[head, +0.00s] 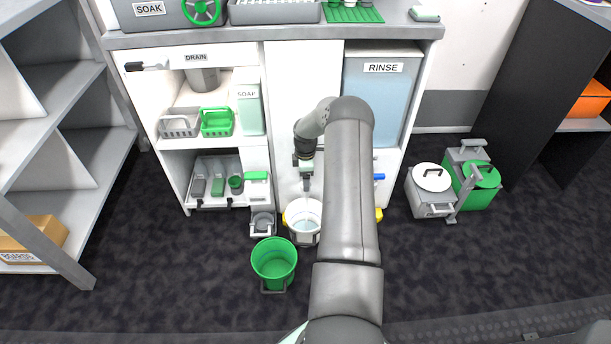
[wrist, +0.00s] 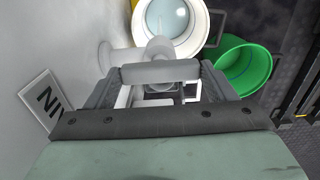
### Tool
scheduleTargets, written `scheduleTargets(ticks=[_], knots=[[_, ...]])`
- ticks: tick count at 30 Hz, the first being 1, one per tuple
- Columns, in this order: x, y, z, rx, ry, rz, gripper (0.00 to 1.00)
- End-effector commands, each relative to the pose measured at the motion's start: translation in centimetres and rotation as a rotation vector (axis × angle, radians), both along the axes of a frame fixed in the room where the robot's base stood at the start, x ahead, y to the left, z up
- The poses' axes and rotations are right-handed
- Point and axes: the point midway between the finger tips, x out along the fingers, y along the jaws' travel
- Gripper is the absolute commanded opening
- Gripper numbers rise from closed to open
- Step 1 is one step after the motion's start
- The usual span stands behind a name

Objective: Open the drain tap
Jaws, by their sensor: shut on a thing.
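The drain tap (wrist: 140,55) is a pale grey fitting on the white cabinet front, seen in the wrist view. Its pale handle bar (wrist: 160,72) lies crosswise between the fingers of my gripper (wrist: 160,84), which is shut on it. In the head view my gripper (head: 306,178) is at the cabinet front, and my arm hides part of the tap area. A white bucket (head: 292,213) stands on the floor below the tap. It holds pale blue liquid and also shows in the wrist view (wrist: 200,25).
A green bucket (head: 274,262) stands in front of the white one. The RINSE tank (head: 385,95) and a blue handle (head: 379,177) are right of my arm. Shelves with a SOAP container (head: 250,112) are left. White and green canisters (head: 433,180) stand right on the floor.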

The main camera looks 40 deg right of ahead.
Motion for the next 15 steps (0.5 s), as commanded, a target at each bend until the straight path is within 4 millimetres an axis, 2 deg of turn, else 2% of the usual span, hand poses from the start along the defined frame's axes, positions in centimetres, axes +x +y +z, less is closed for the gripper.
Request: scheduleTargets(ticks=[11,12,14,15], knots=[[0.03,-0.03,0.06,-0.001,0.0,0.007,0.54],[0.03,-0.03,0.06,-0.001,0.0,0.008,0.83],[0.03,-0.02,0.05,-0.001,0.0,0.007,0.99],[0.03,-0.02,0.05,-0.001,0.0,0.007,0.99]])
